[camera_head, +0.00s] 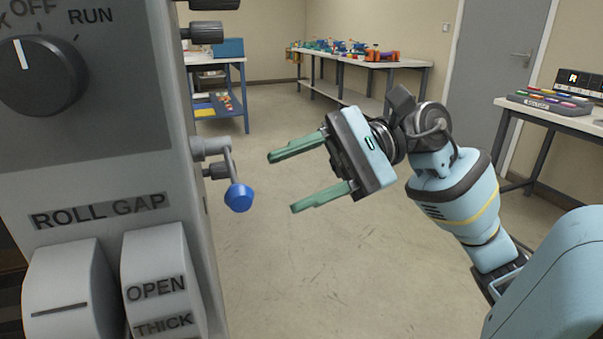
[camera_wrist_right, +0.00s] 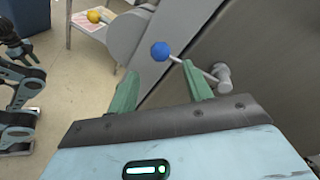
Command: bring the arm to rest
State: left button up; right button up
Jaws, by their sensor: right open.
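My right gripper (camera_head: 283,182) is in the middle of the head view, with its two green fingers spread apart and nothing between them. It points left toward the laminator (camera_head: 150,200). A blue-knobbed crank lever (camera_head: 239,197) sticks out from the machine's side, a short way left of the fingertips in the picture. In the right wrist view the blue knob (camera_wrist_right: 161,51) shows beyond the open fingers (camera_wrist_right: 160,88), clear of them. My left gripper is not in view.
The machine's front has a dial (camera_head: 42,75) and a roll gap rocker (camera_head: 157,285). Blue-legged benches (camera_head: 215,62) and a long table (camera_head: 420,65) stand at the back. Another table (camera_head: 550,118) is at the right by a grey door (camera_head: 490,70). The floor between is clear.

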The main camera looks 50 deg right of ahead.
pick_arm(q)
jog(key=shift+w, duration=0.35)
